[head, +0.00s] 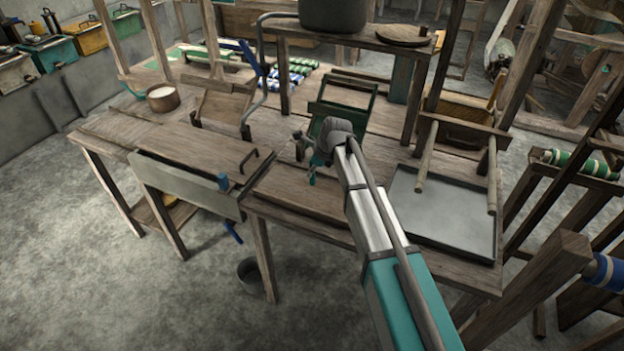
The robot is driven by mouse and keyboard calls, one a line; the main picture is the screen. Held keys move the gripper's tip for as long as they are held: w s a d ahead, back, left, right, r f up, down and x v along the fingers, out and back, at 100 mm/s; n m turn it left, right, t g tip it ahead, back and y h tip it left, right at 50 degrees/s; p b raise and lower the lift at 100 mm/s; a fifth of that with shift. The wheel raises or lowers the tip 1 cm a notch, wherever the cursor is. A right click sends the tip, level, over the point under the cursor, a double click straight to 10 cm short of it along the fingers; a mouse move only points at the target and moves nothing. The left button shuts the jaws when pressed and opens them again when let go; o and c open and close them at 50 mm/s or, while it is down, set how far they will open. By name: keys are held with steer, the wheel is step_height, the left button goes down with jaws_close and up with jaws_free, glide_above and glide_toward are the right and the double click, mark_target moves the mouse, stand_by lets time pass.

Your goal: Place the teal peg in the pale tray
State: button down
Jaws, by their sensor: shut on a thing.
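My gripper (317,160) is in the middle of the head view, over the wooden workbench, and is small and partly hidden by my own wrist. It is shut on the teal peg (312,177), which shows as a short upright piece below the fingers. I cannot tell whether the peg's lower end touches the bench. The pale tray (440,215) lies flat on the bench to the right of my arm. It is grey with a dark rim, and its visible floor looks empty. My arm passes in front of the bench just left of it.
A dark green frame (343,108) stands behind my gripper. Wooden posts and a slanted rod (427,158) rise around the tray's back and right. A brown bowl (163,97) sits far left.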

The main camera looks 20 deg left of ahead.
mark_target(313, 184)
steer(key=shift+f+b, duration=1)
steer(key=shift+f, duration=0.35)
steer(key=shift+f, duration=0.15)
steer(key=c, duration=0.6)
jaws_free()
steer(key=shift+r, duration=0.2)
steer(key=p+v, duration=1.1)
steer(key=v, duration=0.1)
